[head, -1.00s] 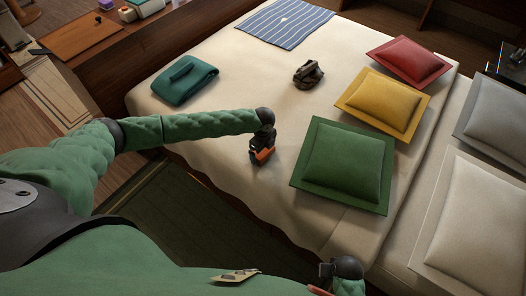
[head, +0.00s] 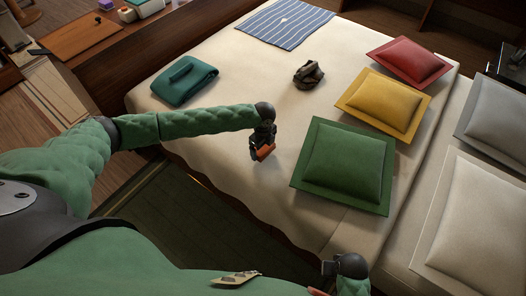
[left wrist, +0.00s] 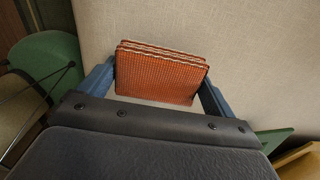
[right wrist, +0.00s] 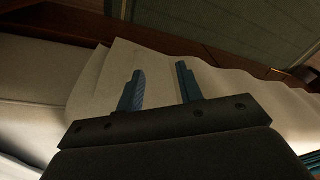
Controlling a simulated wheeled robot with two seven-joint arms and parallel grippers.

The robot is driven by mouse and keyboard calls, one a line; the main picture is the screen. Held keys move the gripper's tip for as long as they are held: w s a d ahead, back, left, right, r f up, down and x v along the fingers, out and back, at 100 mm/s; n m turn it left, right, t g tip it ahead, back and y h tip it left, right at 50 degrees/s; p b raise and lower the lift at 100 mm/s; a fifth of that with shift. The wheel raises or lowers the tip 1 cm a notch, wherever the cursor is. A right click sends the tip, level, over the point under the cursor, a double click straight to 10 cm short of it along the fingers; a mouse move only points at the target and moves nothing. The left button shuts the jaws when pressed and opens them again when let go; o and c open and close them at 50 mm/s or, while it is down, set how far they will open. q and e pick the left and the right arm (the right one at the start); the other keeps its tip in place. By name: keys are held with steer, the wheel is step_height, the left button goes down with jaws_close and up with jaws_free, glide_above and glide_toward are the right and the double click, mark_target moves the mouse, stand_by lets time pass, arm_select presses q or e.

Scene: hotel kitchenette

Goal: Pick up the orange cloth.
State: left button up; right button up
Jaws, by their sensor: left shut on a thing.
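The orange cloth (left wrist: 160,75) is a folded, woven piece between the two blue fingers of my left gripper (left wrist: 160,88) in the left wrist view. The gripper is shut on it. In the head view, my left gripper (head: 262,153) holds the orange cloth (head: 265,151) over the near part of the bed, left of the green cushion. How high it is above the cover is hard to tell. My right gripper (right wrist: 160,88) is open and empty in the right wrist view, with the bed's edge beyond its fingers.
The bed cover (head: 215,95) carries a folded teal cloth (head: 184,81), a dark crumpled thing (head: 308,73), a striped mat (head: 288,22), and green (head: 343,165), yellow (head: 383,102) and red (head: 408,60) cushions. The cover between the teal cloth and the green cushion is mostly clear.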

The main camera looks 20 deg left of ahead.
arm_select(q)
steer(key=s+d+r+b, duration=0.2)
steer(key=s+d+r, duration=0.5)
steer(key=s+r, duration=0.1)
steer(key=shift+s+d+r+b, duration=0.2)
steer(key=shift+s+b, duration=0.15)
steer(key=shift+s, duration=0.15)
arm_select(e)
step_height(320, 180, up, 13)
steer(key=s, duration=0.1)
steer(key=shift+s+f, duration=0.2)
steer(key=shift+s, duration=0.2)
